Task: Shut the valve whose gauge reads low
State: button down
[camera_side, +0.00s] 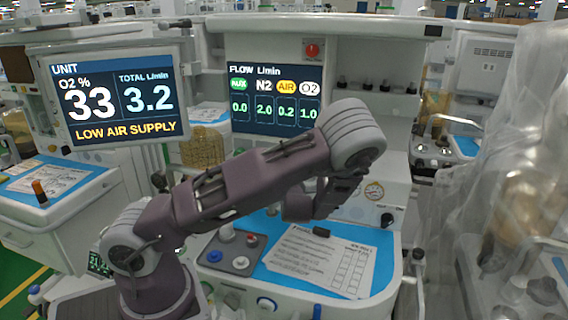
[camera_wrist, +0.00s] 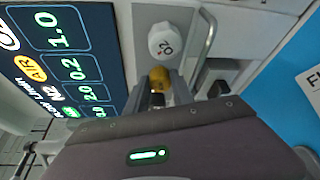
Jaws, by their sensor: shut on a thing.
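In the wrist view my gripper (camera_wrist: 162,88) is shut on a yellow knob (camera_wrist: 159,74), with a finger on either side. A white knob (camera_wrist: 167,42) marked O2 sits just beyond it. The flow screen (camera_side: 270,98) reads AUX 0.0, N2 2.0, AIR 0.2 and O2 1.0; AIR has a yellow label. The unit screen (camera_side: 118,97) reads "LOW AIR SUPPLY", O2 33 % and total 3.2 L/min.
A metal bar handle (camera_wrist: 208,38) stands close beside the knobs. Below, the blue worktop holds a printed sheet (camera_side: 318,258) and a grey pad with small knobs (camera_side: 230,251). A red knob (camera_side: 312,50) is above the flow screen. Plastic-draped equipment (camera_side: 515,190) stands at right.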

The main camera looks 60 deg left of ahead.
jog(key=shift+m+y, duration=0.3)
jog(key=shift+m, duration=0.3)
jog(key=c, duration=1.1)
grip_release()
jog(key=v, duration=0.7)
jog(key=shift+f, duration=0.15)
